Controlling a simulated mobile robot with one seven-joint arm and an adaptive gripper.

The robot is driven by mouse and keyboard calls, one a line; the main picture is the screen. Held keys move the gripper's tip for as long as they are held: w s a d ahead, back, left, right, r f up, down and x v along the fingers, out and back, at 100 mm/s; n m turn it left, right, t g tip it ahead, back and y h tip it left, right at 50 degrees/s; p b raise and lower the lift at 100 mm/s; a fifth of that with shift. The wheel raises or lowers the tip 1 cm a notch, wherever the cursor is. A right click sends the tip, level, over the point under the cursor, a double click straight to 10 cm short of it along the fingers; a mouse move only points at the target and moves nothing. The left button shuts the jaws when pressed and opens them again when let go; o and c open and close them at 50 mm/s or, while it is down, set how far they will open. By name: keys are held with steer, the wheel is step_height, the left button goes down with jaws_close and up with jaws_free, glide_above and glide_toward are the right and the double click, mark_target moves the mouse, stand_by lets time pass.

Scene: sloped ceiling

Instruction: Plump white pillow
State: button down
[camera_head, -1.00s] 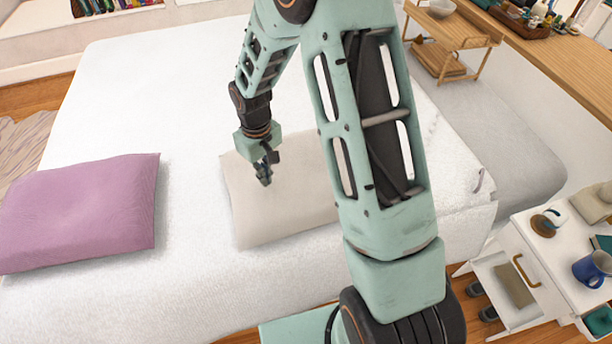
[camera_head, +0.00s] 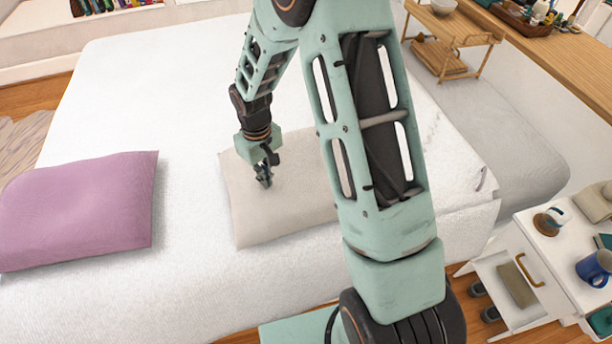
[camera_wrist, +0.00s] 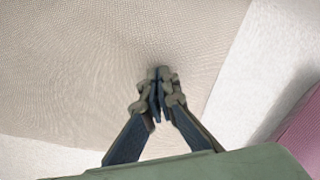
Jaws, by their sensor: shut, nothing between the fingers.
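The white pillow (camera_head: 275,210), a pale off-white cushion, lies flat on the white bed. Its right part is hidden behind my arm in the head view. In the wrist view the pillow (camera_wrist: 90,70) fills most of the picture, with its edge running down the right side. My gripper (camera_head: 265,184) is over the left upper part of the pillow and points down at it. In the wrist view my gripper (camera_wrist: 160,78) has its fingertips together with nothing between them. A soft shadow lies at the tips, close to the cloth; I cannot tell whether they touch.
A purple pillow (camera_head: 78,208) lies to the left on the bed (camera_head: 150,90). At the right stand a white nightstand (camera_head: 560,255) with a blue mug (camera_head: 594,268) and an open drawer. A wooden shelf stand (camera_head: 450,40) is at the back right. Bare bed lies between the pillows.

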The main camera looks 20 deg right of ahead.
steer(key=shift+f+b, duration=0.3)
steer(key=shift+f, duration=0.15)
steer(key=shift+r+p, duration=0.95)
steer(key=shift+r, duration=0.55)
step_height(320, 180, up, 5)
steer(key=p, duration=0.3)
